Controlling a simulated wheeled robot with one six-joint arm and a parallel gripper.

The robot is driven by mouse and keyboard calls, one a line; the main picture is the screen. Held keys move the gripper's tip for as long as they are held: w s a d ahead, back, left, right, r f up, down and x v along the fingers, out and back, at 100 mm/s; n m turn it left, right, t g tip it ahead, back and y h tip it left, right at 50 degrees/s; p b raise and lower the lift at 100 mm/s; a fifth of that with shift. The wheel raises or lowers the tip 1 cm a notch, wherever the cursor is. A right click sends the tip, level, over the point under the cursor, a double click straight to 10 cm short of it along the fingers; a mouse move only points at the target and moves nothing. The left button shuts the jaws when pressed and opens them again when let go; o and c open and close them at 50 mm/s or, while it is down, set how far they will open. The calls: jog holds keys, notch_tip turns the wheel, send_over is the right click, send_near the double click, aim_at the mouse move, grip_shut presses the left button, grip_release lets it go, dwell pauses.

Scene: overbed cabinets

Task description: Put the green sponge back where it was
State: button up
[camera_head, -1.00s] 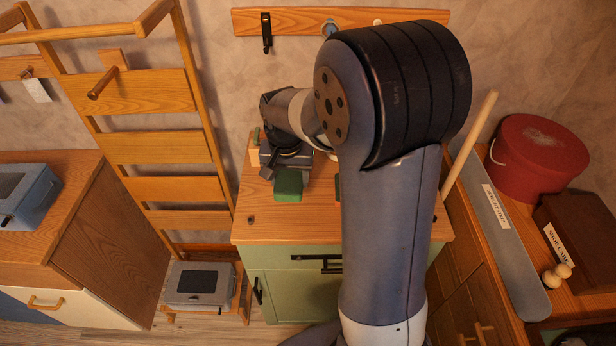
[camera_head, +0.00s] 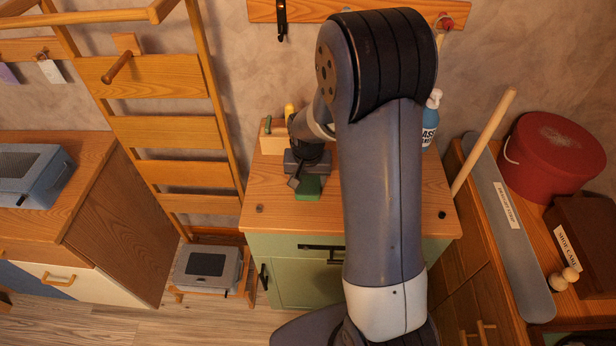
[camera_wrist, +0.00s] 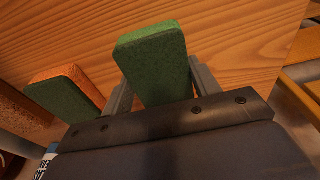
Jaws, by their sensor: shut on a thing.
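The green sponge (camera_head: 308,188) is a small block over the top of the green cabinet (camera_head: 258,222), left of my arm in the head view. My gripper (camera_head: 303,176) is behind it and partly covers it. In the wrist view, the green sponge (camera_wrist: 153,62) sits between the two fingers of my gripper (camera_wrist: 158,74), which is shut on it. I cannot tell whether it touches the wooden top. A second sponge, green and orange (camera_wrist: 70,92), lies apart to its left in the wrist view; my arm hides that spot in the head view.
A wooden holder (camera_head: 272,145) with a green-handled and a yellow item stands at the back left of the cabinet top. A blue bottle (camera_head: 430,125) stands at the back right. A pale stick (camera_head: 484,142) leans at the right.

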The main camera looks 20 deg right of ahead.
aim_at(307, 186)
jog(key=o, duration=0.9)
jog(key=r, duration=0.4)
jog(key=s+r, duration=0.1)
jog(key=r, duration=0.7)
jog(key=shift+s+a+b, duration=0.3)
jog(key=shift+s, duration=0.05)
jog(key=shift+f, duration=0.1)
